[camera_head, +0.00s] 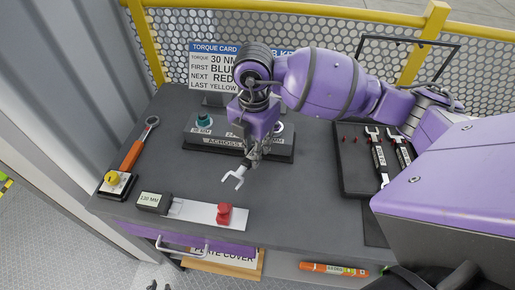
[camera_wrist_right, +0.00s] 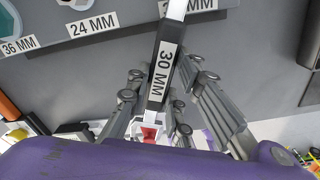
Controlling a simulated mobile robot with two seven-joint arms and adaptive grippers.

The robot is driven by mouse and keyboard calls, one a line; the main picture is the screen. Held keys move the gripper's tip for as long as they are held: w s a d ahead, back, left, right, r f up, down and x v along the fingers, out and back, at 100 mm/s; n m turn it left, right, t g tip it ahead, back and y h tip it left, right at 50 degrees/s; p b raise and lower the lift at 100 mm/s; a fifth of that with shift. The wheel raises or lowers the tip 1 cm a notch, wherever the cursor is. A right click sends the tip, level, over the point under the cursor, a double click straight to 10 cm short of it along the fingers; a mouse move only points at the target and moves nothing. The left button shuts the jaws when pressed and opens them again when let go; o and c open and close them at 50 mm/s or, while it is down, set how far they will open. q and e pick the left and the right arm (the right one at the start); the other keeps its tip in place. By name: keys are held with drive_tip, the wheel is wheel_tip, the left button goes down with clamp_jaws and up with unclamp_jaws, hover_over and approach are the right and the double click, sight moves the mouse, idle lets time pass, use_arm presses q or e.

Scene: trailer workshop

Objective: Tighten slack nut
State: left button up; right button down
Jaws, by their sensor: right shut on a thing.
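My right gripper (camera_head: 253,155) is shut on an open-end wrench labelled 30 MM (camera_wrist_right: 165,72). Its fingers show on both sides of the handle in the wrist view. In the head view, the wrench's open jaw (camera_head: 235,178) is in front of the nut block, pointing toward the bench front. The dark nut block (camera_head: 228,147) bears size labels; a teal nut (camera_head: 204,119) shows at its left, and my gripper hides its middle. A red knob (camera_head: 224,213) stands on a pale plate, and a yellow knob (camera_head: 112,178) on a small block. Which nut is slack cannot be told. My left gripper is not in view.
A torque card (camera_head: 212,62) stands behind the block. An orange-handled ratchet wrench (camera_head: 133,153) lies left. A small display (camera_head: 152,201) sits beside the pale plate. A dark tray (camera_head: 352,170) with several wrenches lies right. Bare bench (camera_head: 300,215) lies between plate and tray.

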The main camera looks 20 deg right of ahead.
drive_tip(key=shift+s+f, duration=0.1)
drive_tip(key=shift+s, duration=0.05)
drive_tip(key=shift+s+d+n, duration=0.25)
drive_tip(key=shift+d+n, duration=0.05)
drive_tip(key=shift+n, duration=0.3)
drive_tip(key=shift+r, duration=1.25)
drive_tip(key=shift+r, duration=0.15)
drive_tip(key=shift+r, duration=1.45)
